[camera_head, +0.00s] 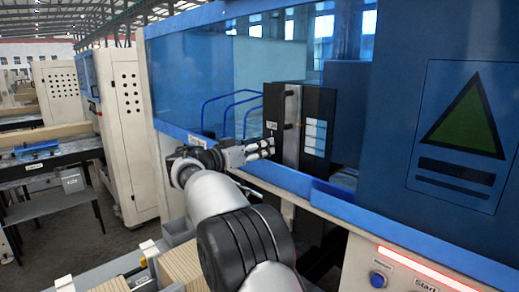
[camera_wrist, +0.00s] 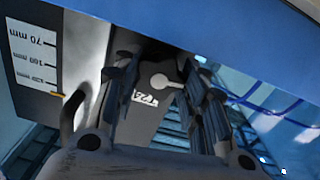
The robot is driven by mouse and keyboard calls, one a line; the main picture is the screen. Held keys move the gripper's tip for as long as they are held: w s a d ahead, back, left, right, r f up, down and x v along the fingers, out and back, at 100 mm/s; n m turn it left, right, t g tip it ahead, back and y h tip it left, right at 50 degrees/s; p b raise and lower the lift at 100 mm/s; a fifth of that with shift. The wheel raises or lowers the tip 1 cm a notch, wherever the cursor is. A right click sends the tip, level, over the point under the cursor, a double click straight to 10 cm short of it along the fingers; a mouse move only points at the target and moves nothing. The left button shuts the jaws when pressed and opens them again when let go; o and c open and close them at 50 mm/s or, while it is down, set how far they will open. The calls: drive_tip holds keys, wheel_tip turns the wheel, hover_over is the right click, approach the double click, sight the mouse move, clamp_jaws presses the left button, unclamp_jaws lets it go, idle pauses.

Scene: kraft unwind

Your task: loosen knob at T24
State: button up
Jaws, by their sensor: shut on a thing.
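My gripper (camera_head: 268,148) reaches into the blue machine's opening, against the left side of a dark upright unit (camera_head: 318,100) with a silver front plate. In the wrist view my gripper (camera_wrist: 160,68) has its dark ridged fingers on both sides of a small light-grey round knob (camera_wrist: 160,81) with a short stem toward the right finger. The gripper is shut on the knob; the exact contact is partly hidden by the fingers. A small white tag (camera_wrist: 145,98) sits by the knob on the dark face; its text is tilted and hard to read.
A white scale (camera_wrist: 36,60) marked in mm is on the unit's face beside the gripper. Blue bent rods (camera_head: 224,102) stand left of the unit. The machine's blue lower rail (camera_head: 280,175) runs under the arm. A control panel (camera_head: 425,270) is at the lower right.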

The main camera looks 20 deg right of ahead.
drive_tip(key=shift+n, duration=1)
drive_tip(key=o, duration=1.1)
drive_tip(key=shift+c, duration=0.2)
drive_tip(key=v, duration=1.2)
